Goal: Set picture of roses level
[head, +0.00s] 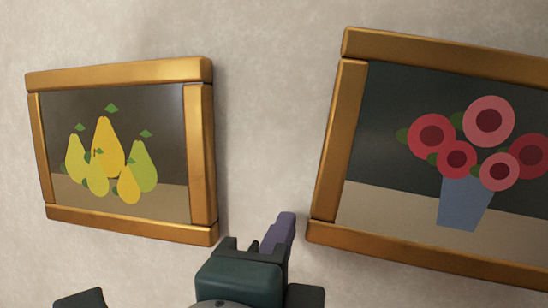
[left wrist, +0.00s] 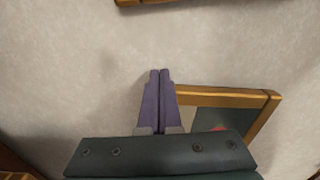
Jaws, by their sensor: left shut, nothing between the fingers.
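The picture of roses (head: 340,140) hangs on the wall at the right of the head view, in a gold wooden frame and cut off by the right edge. It is tilted, its top and bottom edges sloping down to the right. My left gripper (head: 286,220) is shut and empty, its purple fingers just left of the frame's lower left corner, with a small gap in view. In the left wrist view the shut fingers (left wrist: 160,78) lie beside a gold frame (left wrist: 262,112) with a bit of red inside; my gripper body hides most of it.
A picture of pears (head: 202,150) in a similar gold frame hangs to the left, slightly tilted too. Bare wall (head: 265,120) lies between the pictures. In the left wrist view another gold frame edge (left wrist: 150,2) shows at the top.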

